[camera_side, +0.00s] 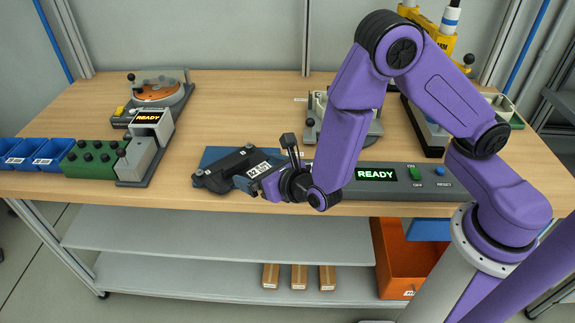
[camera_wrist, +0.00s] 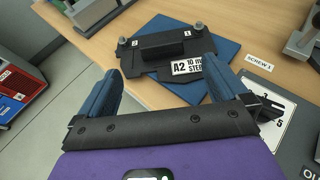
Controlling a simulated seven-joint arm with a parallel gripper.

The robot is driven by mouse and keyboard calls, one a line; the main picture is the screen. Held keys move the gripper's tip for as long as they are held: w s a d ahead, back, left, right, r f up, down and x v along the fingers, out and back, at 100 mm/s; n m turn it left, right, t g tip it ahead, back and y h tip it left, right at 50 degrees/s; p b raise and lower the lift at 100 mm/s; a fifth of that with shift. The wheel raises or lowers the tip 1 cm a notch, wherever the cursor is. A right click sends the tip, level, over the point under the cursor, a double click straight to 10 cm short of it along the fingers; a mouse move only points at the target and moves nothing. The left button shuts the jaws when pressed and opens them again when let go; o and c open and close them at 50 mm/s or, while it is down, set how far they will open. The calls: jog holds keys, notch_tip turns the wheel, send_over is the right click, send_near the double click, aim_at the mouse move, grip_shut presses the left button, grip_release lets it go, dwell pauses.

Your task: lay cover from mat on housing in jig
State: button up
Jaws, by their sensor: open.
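The black cover (camera_wrist: 152,52) lies on the blue mat (camera_wrist: 228,48), with a raised block and a white "A2 10 mm STEP" label. In the side view the cover (camera_side: 222,174) is at the front of the bench on the mat (camera_side: 212,154). My gripper (camera_wrist: 162,66) is open, its blue fingers apart on either side of the cover's near part. I cannot tell whether they touch it. In the side view my gripper (camera_side: 257,184) is low at the cover's right end. A grey fixture (camera_side: 311,121) behind my arm is partly hidden; I cannot make out a housing in it.
A control panel (camera_side: 402,181) reading "READY" is right of the mat. At left are a fixture with an orange disc (camera_side: 157,92), a grey "READY" unit (camera_side: 149,145), a green block (camera_side: 90,160) and blue bins (camera_side: 38,153). The bench middle (camera_side: 240,110) is clear.

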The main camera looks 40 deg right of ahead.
jog(key=s+d+r+m+g+h, duration=0.2)
jog(key=s+d+r+m+h, duration=0.15)
jog(key=d+r+m, duration=0.3)
jog(key=s+d+r+m+g, duration=0.3)
jog(key=s+d+m+g, duration=0.4)
jog(key=s+m, duration=0.5)
jog(key=shift+s+d+g, duration=0.4)
jog(key=shift+s+d, duration=0.8)
jog(key=s+m+g+y, duration=0.1)
jog(key=s, duration=0.2)
jog(key=s+a+r+m+g+y, duration=0.1)
jog(key=s+m, duration=0.1)
jog(key=s, duration=0.1)
jog(key=s+r+m+g+y, duration=0.1)
jog(key=s, duration=0.2)
jog(key=shift+s+a+m+y, duration=0.15)
jog(key=shift+s+m+y, duration=0.1)
jog(key=shift+m+y, duration=0.1)
jog(key=c, duration=0.3)
jog(key=shift+s+g, duration=0.2)
jog(key=shift+g, duration=0.1)
jog(key=c, duration=0.7)
jog(key=shift+w+a, duration=0.1)
